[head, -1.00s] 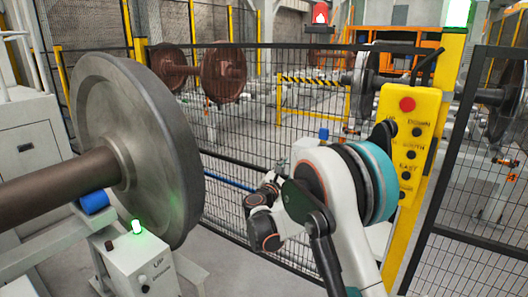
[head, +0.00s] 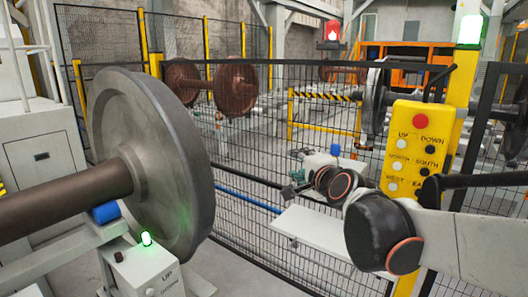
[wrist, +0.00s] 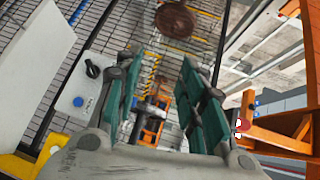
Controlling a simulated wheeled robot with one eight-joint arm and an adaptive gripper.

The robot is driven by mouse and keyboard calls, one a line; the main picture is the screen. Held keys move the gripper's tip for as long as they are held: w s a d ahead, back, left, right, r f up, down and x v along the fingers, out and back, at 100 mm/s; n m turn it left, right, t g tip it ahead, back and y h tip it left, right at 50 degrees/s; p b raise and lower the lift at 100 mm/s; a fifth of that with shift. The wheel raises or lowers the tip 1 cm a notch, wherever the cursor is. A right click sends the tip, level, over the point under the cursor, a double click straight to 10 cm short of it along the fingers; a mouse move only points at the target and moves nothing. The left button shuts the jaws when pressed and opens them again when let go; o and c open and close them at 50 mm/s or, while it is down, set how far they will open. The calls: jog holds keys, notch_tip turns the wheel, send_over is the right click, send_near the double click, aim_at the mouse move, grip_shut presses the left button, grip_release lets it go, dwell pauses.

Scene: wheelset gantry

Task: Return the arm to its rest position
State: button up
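My gripper (wrist: 160,95) is in the wrist view, its two green-padded fingers spread apart with nothing between them. In the head view my arm comes in from the right edge, bent at a dark joint, with its wrist and small dark end pointing left in front of the mesh fence. The finger opening is too small to read there. The yellow button pendant (head: 411,158), with a red button on top, hangs on the yellow post just behind my arm; my arm covers its lower right part.
A large steel wheel (head: 180,160) on a brown axle (head: 70,200) stands at left, above a control box (head: 145,270) with a lit green lamp. A white shelf (head: 305,232) lies below my wrist. The mesh fence (head: 250,130) runs behind; brown wheelsets (head: 235,87) stand beyond.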

jog(key=s+d+f+n+g+h, duration=0.1)
jog(key=s+f+n, duration=0.4)
jog(key=s, duration=0.5)
jog(key=s+d+f+n+g+h, duration=0.1)
jog(key=s+d+f+n+g, duration=0.3)
jog(key=s, duration=0.6)
jog(key=s+d+f+n+g+h, duration=0.1)
jog(key=s+d+f+n+g, duration=0.2)
jog(key=s+d+f+n, duration=0.2)
jog(key=s+f, duration=0.3)
jog(key=s, duration=0.1)
jog(key=shift+s+d+f+n+h, duration=0.2)
jog(key=shift+s+d+n+h, duration=0.1)
jog(key=shift+s+d+h, duration=0.1)
